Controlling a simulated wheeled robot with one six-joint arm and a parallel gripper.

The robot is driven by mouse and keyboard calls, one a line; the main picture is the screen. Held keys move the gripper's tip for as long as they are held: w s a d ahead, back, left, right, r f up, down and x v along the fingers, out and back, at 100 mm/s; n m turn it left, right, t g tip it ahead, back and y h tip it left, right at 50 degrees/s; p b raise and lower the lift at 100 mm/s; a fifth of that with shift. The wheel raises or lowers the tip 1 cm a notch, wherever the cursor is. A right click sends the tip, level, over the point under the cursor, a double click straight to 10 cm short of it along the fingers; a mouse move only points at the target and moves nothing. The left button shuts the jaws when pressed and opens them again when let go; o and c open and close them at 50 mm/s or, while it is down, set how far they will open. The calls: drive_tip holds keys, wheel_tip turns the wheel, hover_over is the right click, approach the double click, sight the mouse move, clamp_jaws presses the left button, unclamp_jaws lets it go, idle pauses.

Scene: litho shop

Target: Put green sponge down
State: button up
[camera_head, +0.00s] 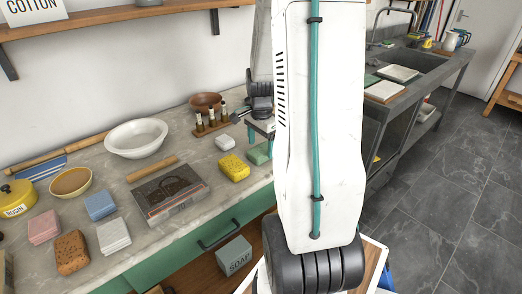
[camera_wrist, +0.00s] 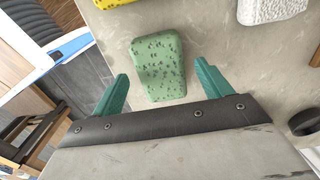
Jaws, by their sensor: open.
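The green sponge (camera_wrist: 160,67) lies flat on the stone counter in the wrist view, between and just beyond my gripper's fingertips. In the head view the sponge (camera_head: 259,153) is at the counter's right end, partly hidden by my arm. My gripper (camera_wrist: 160,85) is open, with one teal finger on each side of the sponge. A gap shows between each finger and the sponge. In the head view my gripper (camera_head: 262,128) is above the sponge, and my arm hides part of it.
A yellow sponge (camera_head: 234,168) and a white sponge (camera_head: 225,142) lie close by on the counter (camera_head: 195,238). A rack of small bottles (camera_head: 211,124) and a brown bowl (camera_head: 205,102) stand behind. The counter edge is near the green sponge.

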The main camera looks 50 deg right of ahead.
sight(261, 149)
wheel_tip(261, 149, up, 9)
drive_tip(key=s+a+r+n, duration=0.1)
drive_tip(key=a+r+n, duration=0.3)
drive_tip(key=a, duration=0.4)
drive_tip(key=a+r+n, duration=0.4)
drive_tip(key=a+n, duration=0.1)
drive_tip(key=a, duration=0.3)
drive_tip(key=s+a+r+n+t, duration=0.1)
drive_tip(key=s+a+n, duration=1)
drive_tip(key=a, duration=0.3)
drive_tip(key=shift+s+r+n, duration=0.35)
drive_tip(key=shift+r+n, duration=0.05)
